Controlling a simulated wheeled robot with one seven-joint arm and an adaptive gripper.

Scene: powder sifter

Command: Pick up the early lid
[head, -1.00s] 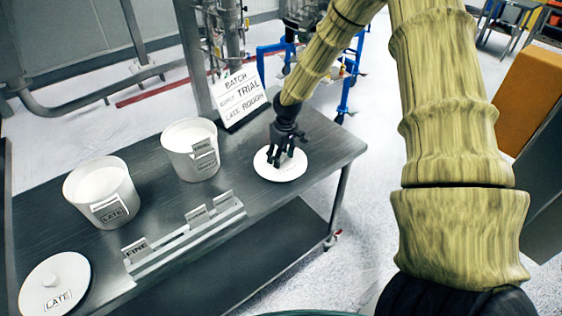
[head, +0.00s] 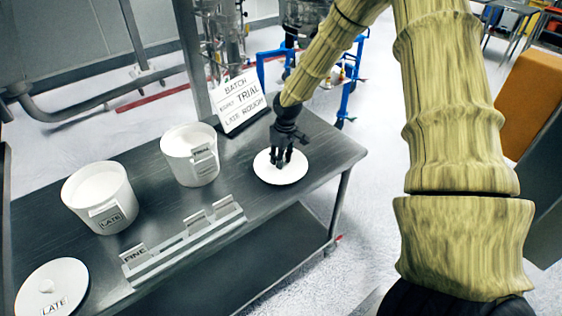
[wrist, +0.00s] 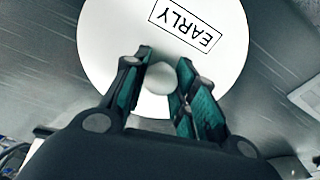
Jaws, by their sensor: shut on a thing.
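The early lid (head: 294,175) is a round white disc at the right end of the steel table. In the wrist view the lid (wrist: 115,35) carries a label reading EARLY and has a round white knob (wrist: 160,78) at its middle. My gripper (head: 281,163) comes down on the lid from above. In the wrist view my gripper (wrist: 163,75) has its fingers on either side of the knob, shut on it. The lid looks flat and level; whether it touches the table, I cannot tell.
The steel table (head: 150,215) holds a LATE tub (head: 90,187), another white tub (head: 178,160), a late lid (head: 40,295) at the near left, a rack of small tags (head: 170,255) and a batch sign (head: 240,100). The table's right edge is close to the early lid.

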